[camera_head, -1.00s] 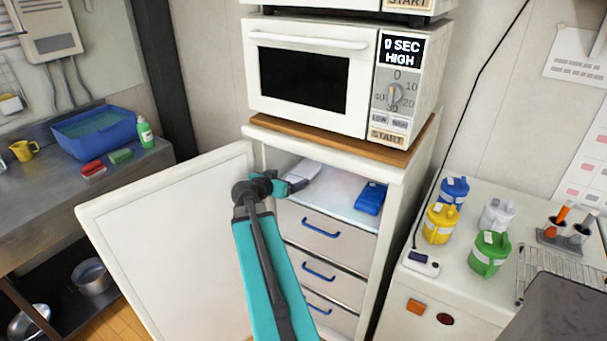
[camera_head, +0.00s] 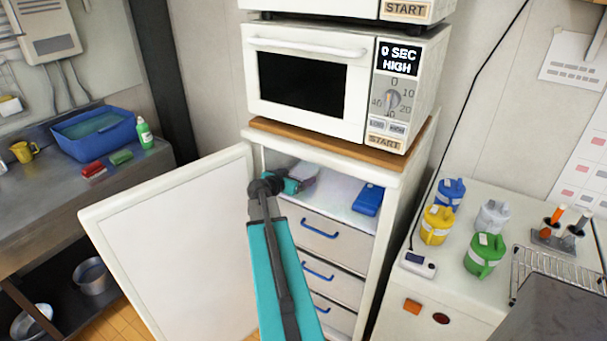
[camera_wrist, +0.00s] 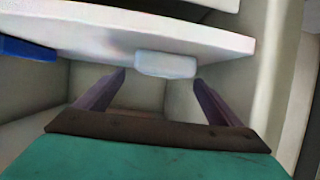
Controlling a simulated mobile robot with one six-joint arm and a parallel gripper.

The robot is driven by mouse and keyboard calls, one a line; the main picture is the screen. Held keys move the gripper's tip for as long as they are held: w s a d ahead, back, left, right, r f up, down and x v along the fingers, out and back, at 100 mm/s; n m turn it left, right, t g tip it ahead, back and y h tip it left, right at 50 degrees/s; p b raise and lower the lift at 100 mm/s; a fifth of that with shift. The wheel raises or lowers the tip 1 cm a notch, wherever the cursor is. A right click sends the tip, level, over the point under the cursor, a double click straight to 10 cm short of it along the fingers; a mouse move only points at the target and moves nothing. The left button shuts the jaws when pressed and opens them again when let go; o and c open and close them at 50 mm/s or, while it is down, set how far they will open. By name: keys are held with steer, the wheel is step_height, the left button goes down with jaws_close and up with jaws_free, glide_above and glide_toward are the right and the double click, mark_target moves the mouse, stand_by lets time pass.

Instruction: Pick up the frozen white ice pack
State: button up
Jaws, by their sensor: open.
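The white ice pack (camera_head: 306,170) lies at the left of the open freezer's top compartment, partly hidden by my gripper in the head view. In the wrist view the white ice pack (camera_wrist: 165,65) appears pale and rounded, between the lines of my two fingers. My gripper (camera_wrist: 160,77) is open, with its dark purple fingers apart and the pack near their tips. I cannot tell whether they touch it. In the head view my gripper (camera_head: 295,184) is at the compartment's front left, right beside the pack.
A blue pack (camera_head: 368,199) lies on the right of the same shelf; it also shows in the wrist view (camera_wrist: 25,48). The open freezer door (camera_head: 170,245) stands at the left. Drawers (camera_head: 325,242) are below, and a microwave (camera_head: 305,85) is above.

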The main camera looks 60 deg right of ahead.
mark_target(302, 172)
steer(key=shift+d+f, duration=0.2)
steer(key=shift+d, duration=0.35)
steer(key=shift+w+d, duration=0.1)
steer(key=shift+d, duration=0.05)
steer(key=p+x, duration=0.2)
steer(key=shift+w+d+r+p, duration=0.15)
steer(key=shift+w+d+p, duration=0.05)
steer(key=shift+d+p, duration=0.1)
steer(key=shift+p+x, duration=0.5)
steer(key=shift+x, duration=0.5)
steer(key=shift+s+d+f, duration=0.1)
steer(key=shift+d+f, duration=0.05)
steer(key=shift+f, duration=0.05)
steer(key=c, duration=1.4)
steer(key=shift+o, duration=0.2)
steer(key=shift+r, duration=0.15)
